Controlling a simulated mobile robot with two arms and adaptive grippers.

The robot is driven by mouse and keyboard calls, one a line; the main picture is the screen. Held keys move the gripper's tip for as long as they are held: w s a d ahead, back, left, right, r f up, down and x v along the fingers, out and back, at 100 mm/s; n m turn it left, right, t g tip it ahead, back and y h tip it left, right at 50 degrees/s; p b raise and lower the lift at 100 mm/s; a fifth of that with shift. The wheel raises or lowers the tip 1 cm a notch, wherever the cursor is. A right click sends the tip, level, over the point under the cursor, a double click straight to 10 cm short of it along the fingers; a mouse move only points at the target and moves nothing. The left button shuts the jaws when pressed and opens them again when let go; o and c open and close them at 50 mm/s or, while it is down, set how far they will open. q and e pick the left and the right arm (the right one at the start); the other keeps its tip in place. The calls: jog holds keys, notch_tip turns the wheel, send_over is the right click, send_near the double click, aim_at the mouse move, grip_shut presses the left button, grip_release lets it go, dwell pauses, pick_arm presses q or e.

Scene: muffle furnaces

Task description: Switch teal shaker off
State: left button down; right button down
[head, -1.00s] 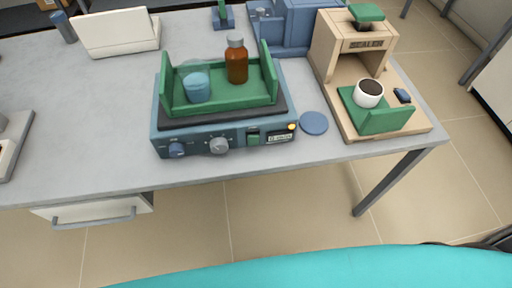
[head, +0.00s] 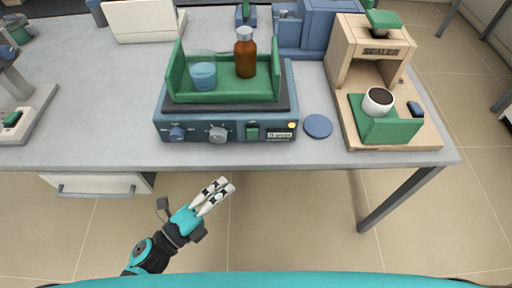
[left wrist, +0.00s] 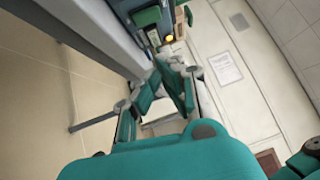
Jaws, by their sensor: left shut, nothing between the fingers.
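The teal-blue shaker (head: 200,122) stands at the table's front edge in the head view. Its front panel has two knobs, a green switch (head: 253,131), a small display and a yellow lamp (head: 292,125) that looks lit. The switch (left wrist: 147,16) and lamp (left wrist: 169,38) also show at the top of the left wrist view. On the shaker's green tray (head: 222,97) stand a blue beaker (head: 203,77) and a brown bottle (head: 245,58). My left gripper (head: 226,185) is shut and empty, in front of and below the table edge, apart from the shaker. My right gripper is out of view.
A blue disc (head: 318,126) lies right of the shaker. A wooden sealer (head: 343,75) with a white cup (head: 378,101) stands farther right. A drawer (head: 98,184) hangs under the table at left. Floor space in front of the table is free.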

aim_at(252, 135)
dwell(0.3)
pick_arm(q)
jog(key=p+x, duration=0.1)
jog(key=x, duration=0.3)
jog(key=w+a+p+x, duration=0.1)
jog(key=x, duration=0.3)
jog(key=p+x, duration=0.1)
jog(key=x, duration=0.3)
jog(key=shift+w+a+r, duration=0.1)
jog(key=shift+w+a, duration=0.05)
jog(key=shift+w, duration=0.7)
